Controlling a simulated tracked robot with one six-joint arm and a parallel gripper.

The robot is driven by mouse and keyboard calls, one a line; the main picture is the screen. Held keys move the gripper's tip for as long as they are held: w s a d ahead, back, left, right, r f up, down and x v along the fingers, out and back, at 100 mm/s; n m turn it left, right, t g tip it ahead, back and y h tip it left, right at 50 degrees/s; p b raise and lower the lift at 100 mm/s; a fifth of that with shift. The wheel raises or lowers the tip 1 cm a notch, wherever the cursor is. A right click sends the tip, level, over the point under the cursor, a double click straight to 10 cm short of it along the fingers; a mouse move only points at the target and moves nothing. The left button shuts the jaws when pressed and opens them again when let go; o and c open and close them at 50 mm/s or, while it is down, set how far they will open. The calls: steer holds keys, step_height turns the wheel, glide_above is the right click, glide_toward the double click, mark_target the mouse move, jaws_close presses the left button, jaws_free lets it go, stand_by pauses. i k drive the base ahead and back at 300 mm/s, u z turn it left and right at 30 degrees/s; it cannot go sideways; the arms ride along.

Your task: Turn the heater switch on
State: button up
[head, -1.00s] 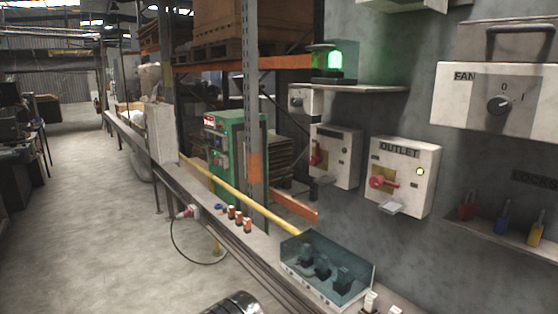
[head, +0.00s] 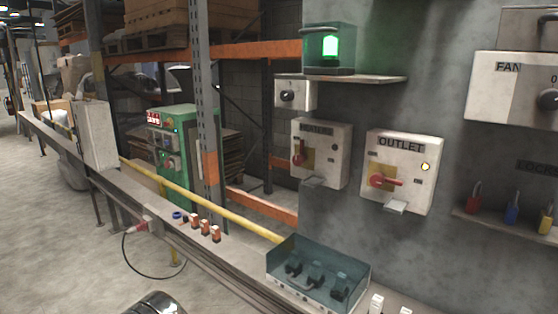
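The heater switch box (head: 324,168) is a pale grey box on the wall, left of the outlet box, with a faint label that appears to read HEATER. Its red handle (head: 299,155) stands roughly upright at the box's left side. The small round lamp at the box's right looks dark. A flap or plate sticks out at its lower edge. My gripper is not visible in the head view, so its state and its distance from the switch are hidden.
The outlet box (head: 417,190) has a sideways red handle and a lit yellow lamp. A green light (head: 329,47) glows on a shelf above. A clear-walled bin (head: 318,274), bench and yellow rail lie below. Open floor is left.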

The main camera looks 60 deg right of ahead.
mark_target(299, 159)
steer(key=z, duration=0.25)
steer(key=i, duration=0.9)
steer(key=z, duration=0.35)
